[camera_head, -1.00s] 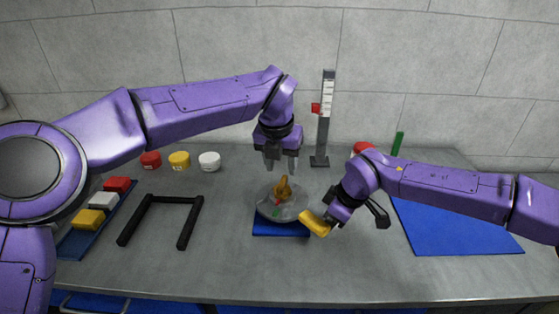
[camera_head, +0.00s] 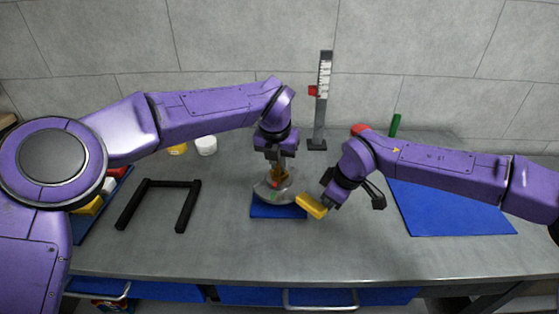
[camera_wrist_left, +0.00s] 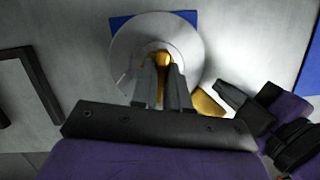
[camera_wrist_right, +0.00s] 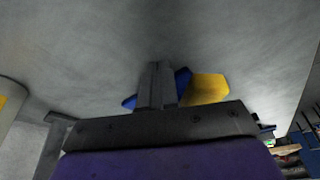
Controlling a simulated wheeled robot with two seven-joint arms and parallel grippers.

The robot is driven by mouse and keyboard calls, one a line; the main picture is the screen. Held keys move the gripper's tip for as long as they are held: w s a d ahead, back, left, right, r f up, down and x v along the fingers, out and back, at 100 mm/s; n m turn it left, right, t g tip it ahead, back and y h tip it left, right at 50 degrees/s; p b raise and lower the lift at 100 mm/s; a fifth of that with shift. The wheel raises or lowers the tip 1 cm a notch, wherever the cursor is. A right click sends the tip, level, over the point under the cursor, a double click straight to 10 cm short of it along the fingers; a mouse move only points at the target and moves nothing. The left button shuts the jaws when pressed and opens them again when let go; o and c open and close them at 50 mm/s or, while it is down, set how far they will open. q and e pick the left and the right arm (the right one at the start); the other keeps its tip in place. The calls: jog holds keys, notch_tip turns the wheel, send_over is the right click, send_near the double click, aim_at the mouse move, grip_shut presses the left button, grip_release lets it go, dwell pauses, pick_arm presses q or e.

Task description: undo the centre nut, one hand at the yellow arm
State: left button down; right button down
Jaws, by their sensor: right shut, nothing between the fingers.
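The centre nut (camera_head: 279,175), a gold winged piece, stands on the round grey hub (camera_head: 262,192) over a blue mat. My left gripper (camera_head: 276,165) points down at the nut from above. In the left wrist view its fingers (camera_wrist_left: 161,68) lie either side of the gold nut (camera_wrist_left: 160,57); whether they grip it is unclear. The yellow arm (camera_head: 311,205) sticks out at the hub's front right. My right gripper (camera_head: 325,203) is at the arm's outer end, shut and empty. In the right wrist view its fingers (camera_wrist_right: 160,80) are together beside the yellow arm (camera_wrist_right: 208,88).
A black U-shaped frame (camera_head: 150,183) lies left of the hub. A scale post (camera_head: 322,100) with a red slider stands behind. A white round container (camera_head: 205,145) is at the back. A large blue mat (camera_head: 450,210) lies right. The front of the table is clear.

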aim_at(324, 206)
pick_arm(q)
jog(key=n+y, duration=0.1)
jog(key=n, duration=0.5)
jog(key=shift+d+n+y, duration=0.1)
jog(key=shift+n+y, duration=0.3)
jog(key=n+g+y, duration=0.1)
jog(key=n, duration=0.6)
pick_arm(e)
jog(key=shift+s, duration=0.1)
jog(key=shift+s+a, duration=1)
jog(key=shift+s, duration=0.05)
jog(key=shift+s+a, duration=0.45)
jog(key=shift+a, duration=0.2)
jog(key=shift+s+a, duration=0.4)
jog(key=shift+a, duration=0.2)
